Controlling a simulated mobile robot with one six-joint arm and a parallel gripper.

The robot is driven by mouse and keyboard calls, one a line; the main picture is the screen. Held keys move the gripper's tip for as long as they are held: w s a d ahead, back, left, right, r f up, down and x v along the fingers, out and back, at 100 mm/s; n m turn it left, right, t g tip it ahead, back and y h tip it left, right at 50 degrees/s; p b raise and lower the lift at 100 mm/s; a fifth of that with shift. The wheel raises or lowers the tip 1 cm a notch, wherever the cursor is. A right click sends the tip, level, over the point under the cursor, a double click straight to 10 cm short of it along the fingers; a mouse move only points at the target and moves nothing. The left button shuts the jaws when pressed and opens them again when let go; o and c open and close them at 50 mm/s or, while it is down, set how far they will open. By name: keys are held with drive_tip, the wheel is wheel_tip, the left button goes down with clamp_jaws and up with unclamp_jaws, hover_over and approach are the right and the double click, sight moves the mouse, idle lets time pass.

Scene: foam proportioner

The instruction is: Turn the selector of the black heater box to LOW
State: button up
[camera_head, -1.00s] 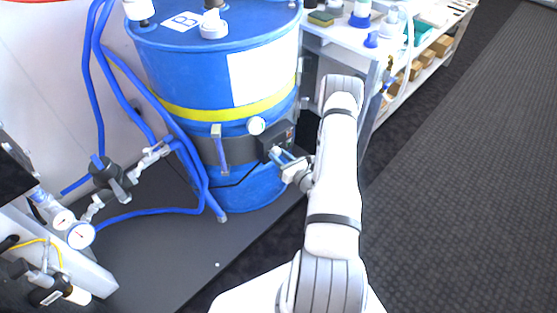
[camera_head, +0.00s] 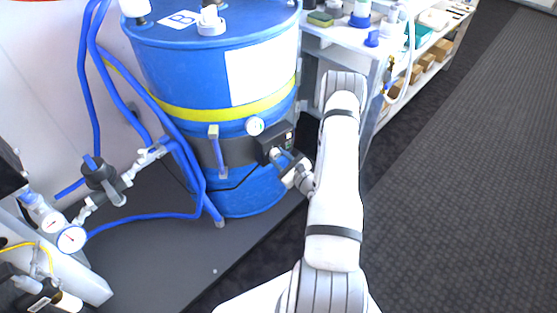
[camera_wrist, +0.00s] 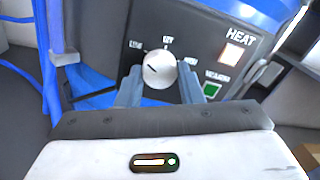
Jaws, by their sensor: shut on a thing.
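The black heater box (camera_head: 268,148) is strapped around the lower part of the blue drum (camera_head: 200,90). In the wrist view the box's front panel (camera_wrist: 205,40) shows a round silver selector knob (camera_wrist: 159,70) with three small labels around it. The left label appears to read LOW; the others are hard to read. The dark mark on the knob points up and left, toward the left label. My gripper (camera_wrist: 160,88) is shut on the knob, one blue-grey finger on each side. In the head view my gripper (camera_head: 284,158) is at the box's front and hides part of the knob.
On the panel are a pale HEAT lamp (camera_wrist: 231,53) and a green lamp (camera_wrist: 211,90). Blue hoses (camera_head: 105,75) and gauges (camera_head: 71,239) are at the left. A bench (camera_head: 372,75) with bottles stands behind my arm. Open floor (camera_head: 470,200) is at the right.

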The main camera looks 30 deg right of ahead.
drive_tip(key=shift+r, duration=0.1)
drive_tip(key=o, duration=1)
drive_tip(key=shift+c, duration=0.2)
drive_tip(key=shift+s, duration=0.1)
drive_tip(key=v, duration=0.7)
drive_tip(key=shift+s+p, duration=0.3)
drive_tip(key=shift+s, duration=0.05)
drive_tip(key=shift+d, duration=0.1)
